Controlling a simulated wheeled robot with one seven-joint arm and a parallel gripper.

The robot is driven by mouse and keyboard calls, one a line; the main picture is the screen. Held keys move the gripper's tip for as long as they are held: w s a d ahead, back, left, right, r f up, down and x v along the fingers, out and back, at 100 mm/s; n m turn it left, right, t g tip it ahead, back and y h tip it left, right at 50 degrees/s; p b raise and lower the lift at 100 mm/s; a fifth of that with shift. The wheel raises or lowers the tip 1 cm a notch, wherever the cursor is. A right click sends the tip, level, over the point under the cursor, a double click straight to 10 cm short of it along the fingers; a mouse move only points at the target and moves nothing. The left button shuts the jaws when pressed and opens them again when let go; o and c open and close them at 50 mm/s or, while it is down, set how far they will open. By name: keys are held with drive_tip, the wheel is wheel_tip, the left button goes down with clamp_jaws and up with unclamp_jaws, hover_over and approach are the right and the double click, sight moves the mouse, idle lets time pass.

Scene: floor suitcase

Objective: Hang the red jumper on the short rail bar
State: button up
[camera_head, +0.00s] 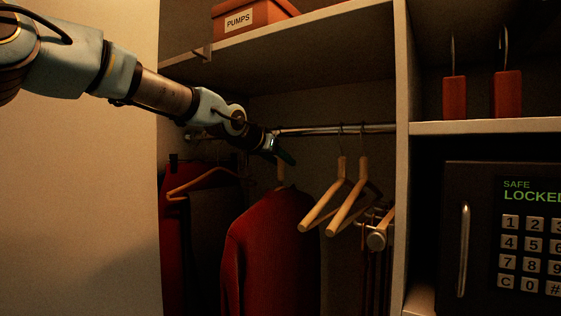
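The red jumper (272,250) hangs on a wooden hanger whose neck (281,172) shows above its collar, below the rail. My gripper (283,155) is at the rail, right above the jumper's hanger. The gripper covers the hanger's hook, so I cannot tell whether its fingers are shut on it or whether the hook is over the bar. The metal rail bar (340,129) runs across the wardrobe under the upper shelf; my arm hides part of its left side.
Two empty wooden hangers (343,195) hang to the right. Left are an empty hanger (205,183) and another red garment (174,235). Above is a shelf (300,35) with a PUMPS box (254,14). A divider (402,200) separates the locked safe (500,240).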

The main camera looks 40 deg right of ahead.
drive_tip(key=shift+o, duration=0.5)
drive_tip(key=shift+f, duration=0.1)
drive_tip(key=p+v, duration=0.9)
drive_tip(key=v, duration=0.2)
drive_tip(key=shift+d, duration=0.1)
